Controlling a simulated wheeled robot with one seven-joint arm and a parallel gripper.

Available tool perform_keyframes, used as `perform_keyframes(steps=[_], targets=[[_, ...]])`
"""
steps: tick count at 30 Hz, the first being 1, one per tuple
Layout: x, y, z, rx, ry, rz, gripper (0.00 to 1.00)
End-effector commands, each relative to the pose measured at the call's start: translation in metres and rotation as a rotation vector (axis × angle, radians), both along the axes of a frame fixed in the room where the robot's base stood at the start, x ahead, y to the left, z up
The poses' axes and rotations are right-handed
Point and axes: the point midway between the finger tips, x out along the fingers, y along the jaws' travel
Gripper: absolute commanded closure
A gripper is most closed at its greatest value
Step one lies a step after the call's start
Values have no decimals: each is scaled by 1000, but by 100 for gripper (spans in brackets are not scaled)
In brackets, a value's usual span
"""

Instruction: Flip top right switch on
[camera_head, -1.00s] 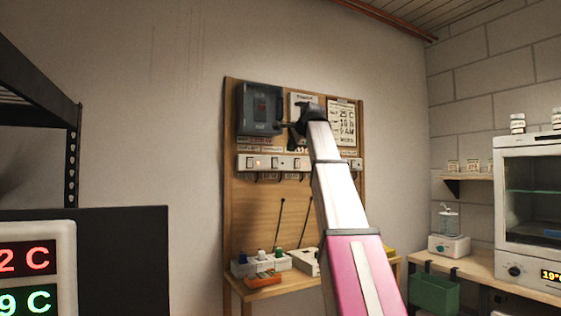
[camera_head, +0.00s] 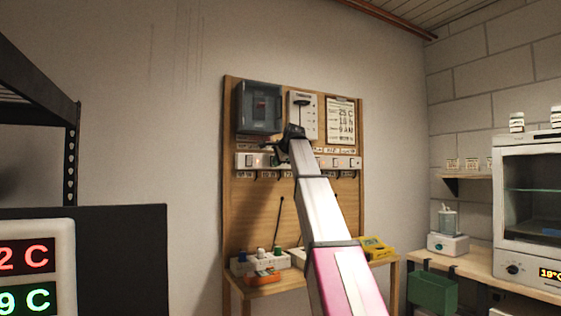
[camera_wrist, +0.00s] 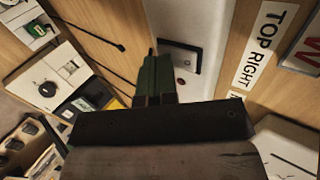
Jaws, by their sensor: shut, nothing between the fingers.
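A white switch strip (camera_head: 342,162) runs across the wooden board, with several switches and small lights; my arm hides its middle. In the wrist view, the strip (camera_wrist: 205,20) carries a dark-framed switch (camera_wrist: 184,56) with a small dull red spot beside it. A "TOP RIGHT" label (camera_wrist: 262,45) is on the wood beside this switch. My gripper (camera_head: 272,150) is in front of the strip, left of its middle. In the wrist view, my gripper (camera_wrist: 152,62) is shut and empty, with its tips beside the switch frame; I cannot tell if they touch it. Part of the switch is hidden.
A grey box (camera_head: 258,108), a white timer panel (camera_head: 303,118) and a printed sheet (camera_head: 341,120) are on the board above the strip. A narrow shelf (camera_head: 262,290) below holds a socket block and a yellow meter (camera_head: 375,246). A black rack (camera_head: 72,150) stands at left.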

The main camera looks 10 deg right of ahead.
Motion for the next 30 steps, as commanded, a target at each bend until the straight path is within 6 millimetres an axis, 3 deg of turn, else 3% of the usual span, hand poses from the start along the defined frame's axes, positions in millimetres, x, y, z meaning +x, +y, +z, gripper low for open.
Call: perform_keyframes(steps=[20,30], targets=[[6,2,-2,0,-1,0,100],[8,2,11,2,-5,0,100]])
